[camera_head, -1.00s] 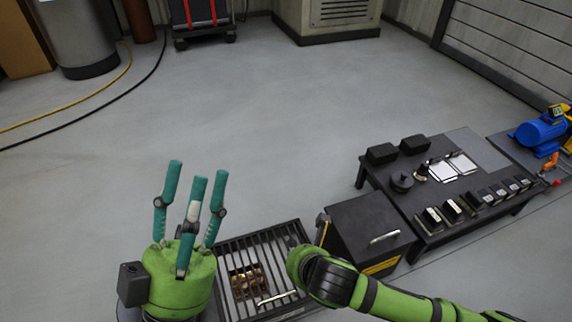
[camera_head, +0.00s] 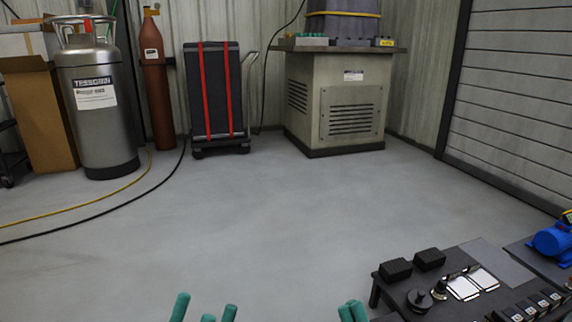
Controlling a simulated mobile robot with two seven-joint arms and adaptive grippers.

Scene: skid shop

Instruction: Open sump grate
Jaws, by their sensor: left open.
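The sump grate is out of view now, below the bottom edge of the head view. Only the teal fingertips of my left gripper (camera_head: 205,311) show at the bottom edge, spread apart and empty. The teal fingertips of my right gripper (camera_head: 352,312) show further right at the bottom edge, close together. The rest of the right gripper is cut off, so I cannot tell whether it is open or shut, or whether it touches anything.
A dark bench (camera_head: 455,266) with black blocks, a knob and white cards stands at lower right, beside a blue motor (camera_head: 552,241). A steel tank (camera_head: 97,110), red cylinder (camera_head: 158,85), cart (camera_head: 214,90) and grey machine cabinet (camera_head: 335,100) line the back. The middle floor is clear.

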